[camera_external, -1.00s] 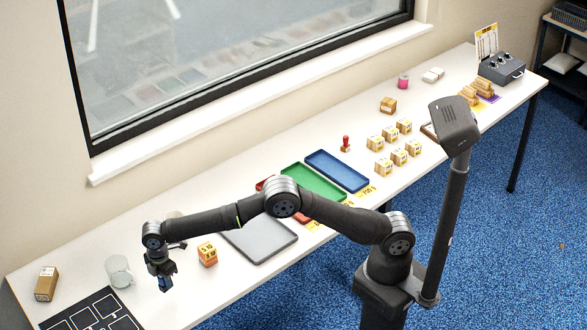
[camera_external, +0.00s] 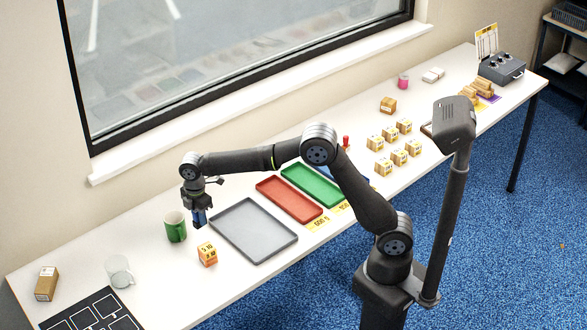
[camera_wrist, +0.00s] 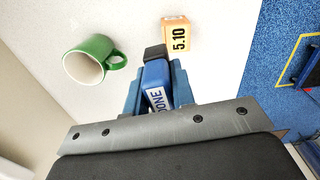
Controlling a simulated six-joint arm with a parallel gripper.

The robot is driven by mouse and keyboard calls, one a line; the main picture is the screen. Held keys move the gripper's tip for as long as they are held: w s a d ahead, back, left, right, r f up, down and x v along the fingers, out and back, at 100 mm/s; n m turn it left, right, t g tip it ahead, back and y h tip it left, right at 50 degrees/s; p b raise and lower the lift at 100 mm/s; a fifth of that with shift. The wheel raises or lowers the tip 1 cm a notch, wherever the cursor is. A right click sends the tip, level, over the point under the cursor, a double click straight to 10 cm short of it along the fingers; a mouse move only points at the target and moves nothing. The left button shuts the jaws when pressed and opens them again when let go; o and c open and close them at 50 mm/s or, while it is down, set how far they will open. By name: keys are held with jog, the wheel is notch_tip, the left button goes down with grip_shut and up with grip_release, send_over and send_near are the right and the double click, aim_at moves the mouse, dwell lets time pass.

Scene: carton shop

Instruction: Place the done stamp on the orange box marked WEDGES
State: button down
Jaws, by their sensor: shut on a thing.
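My gripper (camera_external: 198,207) is shut on the blue done stamp (camera_wrist: 155,76). The stamp has a black end and a white label reading "ONE", its first letter hidden, and sits between the blue fingers in the wrist view. An orange box (camera_external: 207,255) stands on the white table, in front of my gripper and slightly right in the external view. It also shows in the wrist view (camera_wrist: 176,36), apart from the stamp, with "5.10" on its face. The word WEDGES cannot be read. The gripper is above the table, between the green mug and the grey tray.
A green mug (camera_external: 175,226) stands close left of my gripper. A grey tray (camera_external: 254,250) lies to the right, with red (camera_external: 290,214) and green (camera_external: 314,186) trays beyond.

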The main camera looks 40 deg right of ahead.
jog(key=d+r+m, duration=0.1)
jog(key=d+r, duration=0.2)
jog(key=d, duration=0.8)
send_over(206, 247)
notch_tip(206, 247, down, 7)
jog(key=shift+s+r, duration=0.1)
jog(key=shift+s, duration=0.05)
jog(key=shift+f, duration=2)
jog(key=shift+f, duration=0.15)
jog(key=c, duration=1.2)
grip_release()
notch_tip(206, 247, up, 12)
jog(key=shift+r, duration=0.2)
